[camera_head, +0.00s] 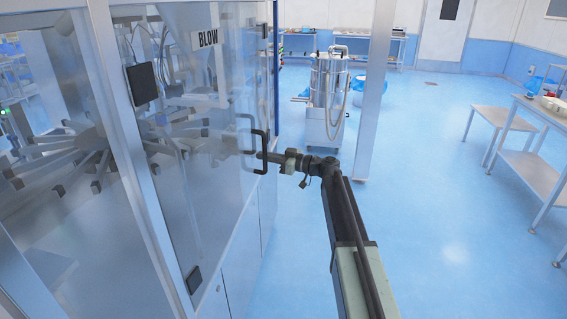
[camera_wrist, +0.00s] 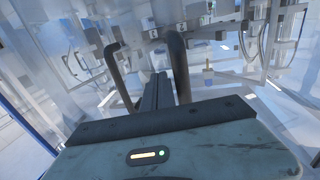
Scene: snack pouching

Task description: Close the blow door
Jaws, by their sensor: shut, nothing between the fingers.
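In the wrist view the shut fingers (camera_wrist: 158,88) point between the two dark bars of the handle (camera_wrist: 178,62). I cannot tell whether they touch it. Whether the door is fully flush with its frame is also unclear.
A metal post (camera_head: 375,90) stands right of my arm. A steel canister on a cart (camera_head: 328,85) is behind. Steel tables (camera_head: 530,160) stand at the right. The blue floor (camera_head: 440,220) between my arm and the tables is clear.

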